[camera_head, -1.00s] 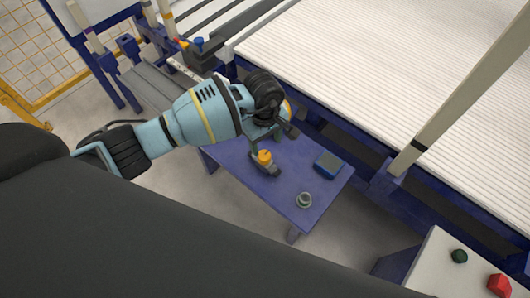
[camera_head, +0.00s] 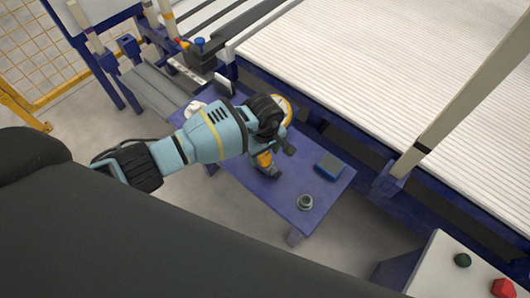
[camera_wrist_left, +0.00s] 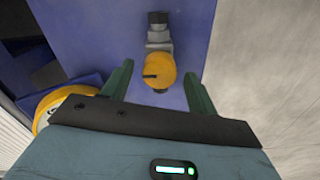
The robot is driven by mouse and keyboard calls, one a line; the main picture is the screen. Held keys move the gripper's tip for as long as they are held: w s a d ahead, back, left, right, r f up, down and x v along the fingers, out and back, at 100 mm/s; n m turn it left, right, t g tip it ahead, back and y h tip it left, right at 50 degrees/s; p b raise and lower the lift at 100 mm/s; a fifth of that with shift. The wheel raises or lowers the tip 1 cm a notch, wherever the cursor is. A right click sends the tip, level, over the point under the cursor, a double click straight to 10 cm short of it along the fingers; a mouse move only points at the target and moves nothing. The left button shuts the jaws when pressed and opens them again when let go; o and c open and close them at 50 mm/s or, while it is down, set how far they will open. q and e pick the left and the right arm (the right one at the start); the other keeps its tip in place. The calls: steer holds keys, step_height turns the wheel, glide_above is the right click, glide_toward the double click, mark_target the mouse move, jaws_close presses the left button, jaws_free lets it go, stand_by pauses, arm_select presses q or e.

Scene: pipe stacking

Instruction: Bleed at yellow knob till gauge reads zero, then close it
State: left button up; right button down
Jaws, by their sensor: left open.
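The yellow knob (camera_wrist_left: 160,70) sits on a grey fitting in the left wrist view, with a dark mark on its face. It also shows in the head view (camera_head: 264,160), partly covered by my left gripper (camera_head: 281,148). In the left wrist view the two green fingers of my left gripper (camera_wrist_left: 157,69) are spread, one on each side of the knob, with visible gaps. A round yellow-rimmed part (camera_wrist_left: 46,110), apparently the gauge, shows partly beside the gripper. It also shows in the head view (camera_head: 287,105), but its reading cannot be seen. My right gripper is not in view.
The purple table (camera_head: 290,184) carries a blue block (camera_head: 328,165) and a small grey ring-shaped part (camera_head: 305,202). A ribbed white conveyor bed (camera_head: 380,70) lies behind. A pale panel with a green button (camera_head: 462,260) and a red button (camera_head: 502,287) stands at lower right.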

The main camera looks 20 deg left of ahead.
arm_select(q)
steer(key=shift+c, duration=0.2)
steer(key=c, duration=1)
steer(key=shift+o, duration=0.2)
